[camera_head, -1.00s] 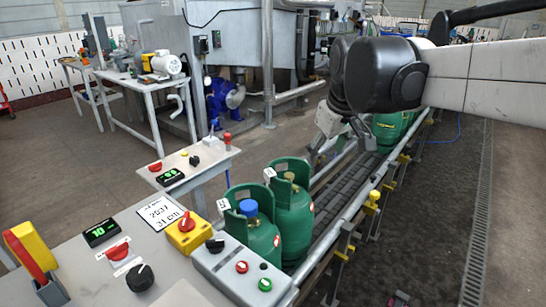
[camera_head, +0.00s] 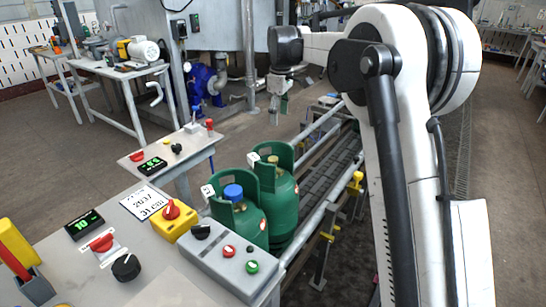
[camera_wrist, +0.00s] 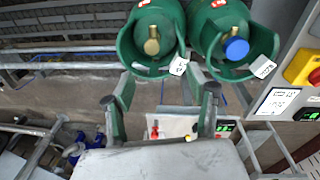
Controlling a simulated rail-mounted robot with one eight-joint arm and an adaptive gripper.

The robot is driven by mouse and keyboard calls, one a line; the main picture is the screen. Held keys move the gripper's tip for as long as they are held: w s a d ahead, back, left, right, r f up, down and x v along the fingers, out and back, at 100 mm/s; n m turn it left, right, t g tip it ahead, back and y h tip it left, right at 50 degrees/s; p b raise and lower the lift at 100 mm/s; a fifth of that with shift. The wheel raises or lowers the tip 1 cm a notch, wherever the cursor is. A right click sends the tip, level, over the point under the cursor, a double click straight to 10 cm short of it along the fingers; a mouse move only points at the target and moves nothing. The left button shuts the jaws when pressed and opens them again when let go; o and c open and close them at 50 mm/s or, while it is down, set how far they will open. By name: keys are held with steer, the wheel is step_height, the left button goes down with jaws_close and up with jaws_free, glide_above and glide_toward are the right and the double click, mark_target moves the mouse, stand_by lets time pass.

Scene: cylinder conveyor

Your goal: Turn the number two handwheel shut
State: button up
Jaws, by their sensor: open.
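Two green gas cylinders stand side by side at the near end of the conveyor. The nearer one (camera_head: 240,222) has a blue round top (camera_head: 233,192) inside its collar, which also shows in the wrist view (camera_wrist: 237,49). The farther one (camera_head: 282,200) has a brass valve top (camera_wrist: 152,46). Both collars carry white tags, whose marks I cannot read. I cannot tell which part is the number two handwheel. My gripper (camera_head: 278,108) is above and beyond the cylinders, apart from them. In the wrist view its fingers (camera_wrist: 163,100) are spread and empty.
A control box (camera_head: 222,262) with knobs, a yellow switch box (camera_head: 173,222) and a display (camera_head: 84,224) stand on the near bench. A small table (camera_head: 187,145) stands left of the cylinders. The conveyor rail (camera_head: 310,220) runs along their right. The air above the cylinders is clear.

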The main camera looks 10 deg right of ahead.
steer(key=n+g, duration=0.1)
steer(key=n, duration=0.1)
glide_toward(274, 159)
step_height(274, 159, down, 9)
steer(key=shift+w+f+b, duration=0.1)
steer(key=shift+w+b, duration=0.1)
steer(key=shift+b, duration=0.95)
steer(key=c, duration=1.1)
steer(key=shift+c, duration=0.2)
